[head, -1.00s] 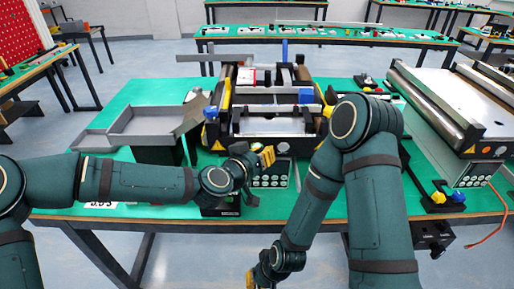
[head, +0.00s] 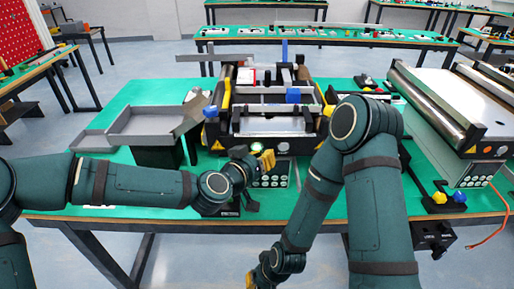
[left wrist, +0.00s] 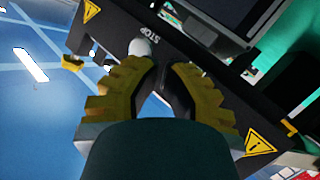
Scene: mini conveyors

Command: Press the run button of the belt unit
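The belt unit (head: 278,125) stands on the green table, with black sides and a light belt. A pale round button (head: 283,147) shows on its front, right of my left gripper (head: 264,160). A small pale-green glow (head: 257,147) shows just above the fingers. In the left wrist view, the yellow fingers (left wrist: 165,66) are drawn together with nothing between them. Their tips are close to the dark front panel, by a white round button (left wrist: 140,47) and the word STOP. I cannot tell whether they touch. My right gripper (head: 252,279) hangs low before the table; its fingers are unclear.
A blue piece (head: 293,96) is on the belt unit. A grey tray (head: 140,122) stands left of it. A larger conveyor (head: 445,105) is on the right. A control box (head: 272,175) with round buttons sits under the belt unit's front.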

